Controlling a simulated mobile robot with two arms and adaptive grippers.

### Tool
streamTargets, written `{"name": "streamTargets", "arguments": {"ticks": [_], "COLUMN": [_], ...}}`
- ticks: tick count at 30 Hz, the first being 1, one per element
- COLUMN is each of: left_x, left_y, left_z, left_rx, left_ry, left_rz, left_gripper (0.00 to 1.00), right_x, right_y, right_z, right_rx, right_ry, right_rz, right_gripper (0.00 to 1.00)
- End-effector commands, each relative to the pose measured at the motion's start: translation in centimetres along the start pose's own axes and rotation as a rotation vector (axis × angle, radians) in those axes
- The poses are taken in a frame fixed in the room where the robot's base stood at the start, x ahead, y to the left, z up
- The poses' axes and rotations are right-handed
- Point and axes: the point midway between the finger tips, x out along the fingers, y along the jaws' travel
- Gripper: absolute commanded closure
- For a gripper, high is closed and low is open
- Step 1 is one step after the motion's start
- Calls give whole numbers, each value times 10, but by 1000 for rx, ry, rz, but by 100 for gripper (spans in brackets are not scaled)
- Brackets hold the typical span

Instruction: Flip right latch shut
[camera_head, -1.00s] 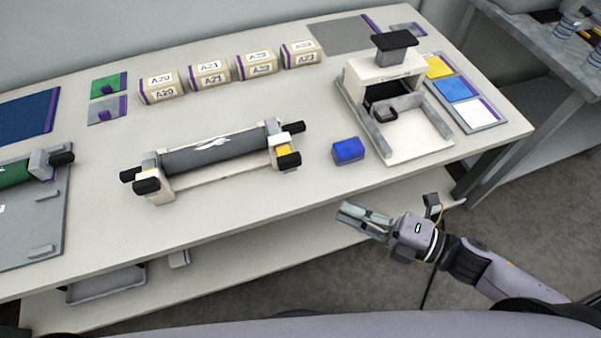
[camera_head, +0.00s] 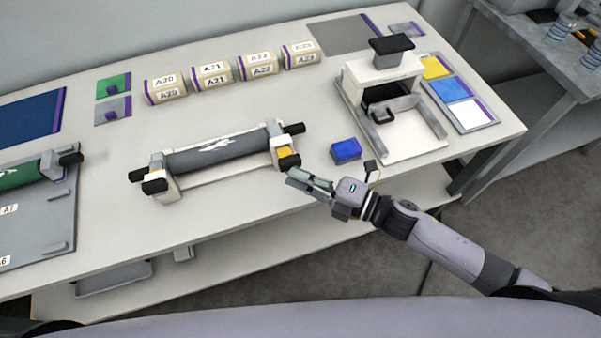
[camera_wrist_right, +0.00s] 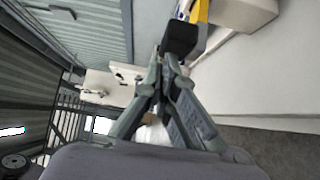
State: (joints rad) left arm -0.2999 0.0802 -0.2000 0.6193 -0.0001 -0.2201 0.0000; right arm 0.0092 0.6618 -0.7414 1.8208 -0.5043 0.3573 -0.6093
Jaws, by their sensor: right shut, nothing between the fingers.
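The unwind stand (camera_head: 215,178) holds a dark grey roller (camera_head: 220,150) between its two end supports. Its right end has a black-tipped latch (camera_head: 290,162) with a yellow part (camera_head: 285,152). A black knob (camera_head: 293,128) sticks out above it. My right gripper (camera_head: 291,178) is shut and empty at the table's front edge, just below the black tip in the head view. In the right wrist view the closed fingers (camera_wrist_right: 164,58) point at the black tip (camera_wrist_right: 180,38), very close. I cannot tell whether they touch. My left gripper is out of view.
A blue block (camera_head: 346,149) lies right of the stand, near my right wrist. A white device (camera_head: 382,80) with a grey frame stands further right. Several labelled boxes (camera_head: 213,73) line the back. A grey board with a green roller (camera_head: 35,173) is at left.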

Motion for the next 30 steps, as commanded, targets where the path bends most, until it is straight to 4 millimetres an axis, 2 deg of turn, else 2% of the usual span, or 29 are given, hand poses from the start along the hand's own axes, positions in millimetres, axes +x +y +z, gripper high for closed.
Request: {"name": "streamTargets", "arguments": {"ticks": [8,15,18,30], "left_x": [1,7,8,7], "left_y": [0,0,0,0], "left_z": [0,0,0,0], "left_rx": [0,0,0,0], "left_ry": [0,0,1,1], "left_rz": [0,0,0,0], "left_gripper": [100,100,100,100], "right_x": [2,27,32,32], "right_y": [0,0,0,1], "right_z": [2,28,33,34], "right_rx": [-1,-3,0,0], "right_ry": [0,-1,-1,-2], "right_rz": [1,3,1,1], "right_gripper": [100,100,100,100]}}
